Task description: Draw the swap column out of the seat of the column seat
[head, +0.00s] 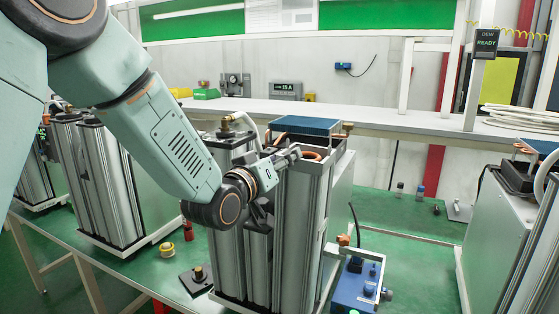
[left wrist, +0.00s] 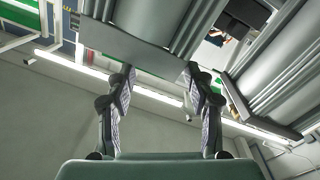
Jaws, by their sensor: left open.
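In the head view, a column unit with ribbed silver columns (head: 230,265) stands on the green bench. A ribbed column with a brass-coloured top fitting and a hose (head: 232,140) is at its left. I cannot tell for certain which is the swap column; the seat is hidden low behind columns and arm. My left gripper (head: 285,160) is at the upper part of the unit, beside the columns. In the left wrist view, its two fingers (left wrist: 159,78) are apart, with nothing visibly held between them. A grey end plate of a ribbed column (left wrist: 130,48) is just beyond the fingertips; contact is unclear.
A blue-topped housing (head: 305,125) with copper coils adjoins the columns. Another column unit (head: 100,185) stands left, and one (head: 520,215) right. A blue box (head: 357,287), a yellow-white roll (head: 166,251) and a red bottle (head: 188,231) are nearby. Bench space at right centre (head: 400,240) is mostly clear.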

